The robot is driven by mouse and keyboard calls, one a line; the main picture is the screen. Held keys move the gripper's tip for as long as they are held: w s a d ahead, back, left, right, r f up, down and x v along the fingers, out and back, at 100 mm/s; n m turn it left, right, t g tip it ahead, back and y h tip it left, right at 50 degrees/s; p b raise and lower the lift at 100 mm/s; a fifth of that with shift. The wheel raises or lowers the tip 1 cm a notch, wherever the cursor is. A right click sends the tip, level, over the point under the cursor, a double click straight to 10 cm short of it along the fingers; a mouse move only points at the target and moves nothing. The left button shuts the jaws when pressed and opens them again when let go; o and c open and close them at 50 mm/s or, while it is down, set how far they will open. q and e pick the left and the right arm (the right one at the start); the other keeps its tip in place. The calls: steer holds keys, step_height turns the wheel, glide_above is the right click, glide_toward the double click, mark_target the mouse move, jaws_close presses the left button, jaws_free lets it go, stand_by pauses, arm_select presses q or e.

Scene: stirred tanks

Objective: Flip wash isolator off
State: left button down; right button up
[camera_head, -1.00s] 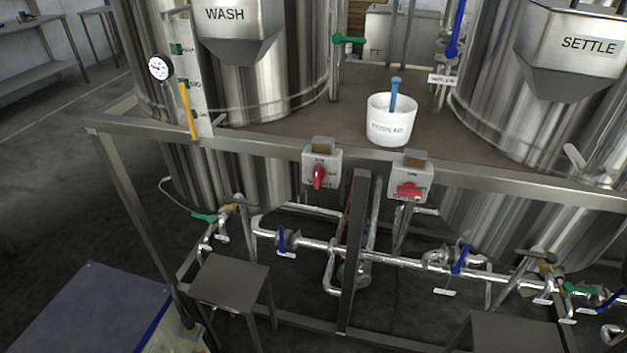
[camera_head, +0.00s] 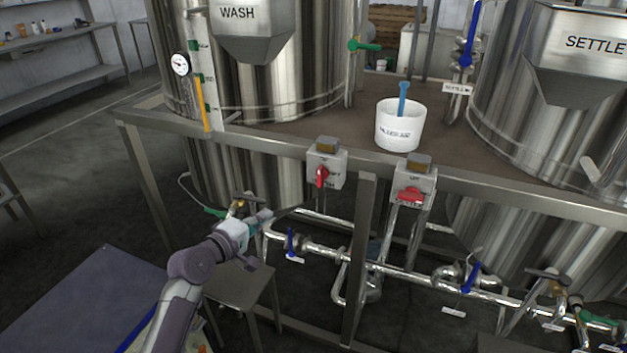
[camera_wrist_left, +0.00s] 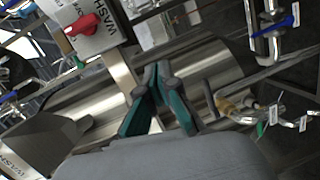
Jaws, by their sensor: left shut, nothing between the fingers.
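The wash isolator (camera_head: 326,168) is a pale grey box with a red rotary handle, mounted on the frame rail below the WASH tank. Its handle stands roughly upright in the head view. In the left wrist view, the box (camera_wrist_left: 98,38) with its red handle and a WASH label shows at the upper left. My left gripper (camera_head: 293,211) is below and left of the box, apart from it. Its teal-sided fingers meet at the tips in the left wrist view (camera_wrist_left: 156,68), shut and empty. My right gripper is not in view.
A similar box (camera_head: 414,187) with a level red handle hangs to the right. A white tub (camera_head: 399,128) stands on the deck above. Pipes with blue-handled valves (camera_head: 291,244) run below. A frame post (camera_head: 358,260) and a small stool (camera_head: 240,284) stand nearby.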

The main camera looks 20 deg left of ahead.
mark_target(321, 176)
arm_select(q)
step_height(321, 176, up, 9)
steer(key=s+d+t+h, duration=0.1)
steer(key=shift+d+t, duration=0.15)
steer(key=shift+t, duration=0.25)
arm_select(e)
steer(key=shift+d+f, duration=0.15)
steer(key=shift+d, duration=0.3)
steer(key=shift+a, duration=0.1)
arm_select(q)
steer(key=w+d, duration=0.1)
steer(key=w, duration=0.2)
steer(key=w+d+p, duration=0.1)
steer(key=w+d, duration=0.1)
steer(key=w, duration=0.1)
steer(key=w+d+p, duration=0.1)
steer(key=w+d, duration=0.1)
steer(key=w, duration=0.1)
steer(key=shift+w+d, duration=0.25)
steer(key=shift+s+d+r, duration=0.1)
steer(key=shift+s+d, duration=0.05)
steer(key=shift+d, duration=0.45)
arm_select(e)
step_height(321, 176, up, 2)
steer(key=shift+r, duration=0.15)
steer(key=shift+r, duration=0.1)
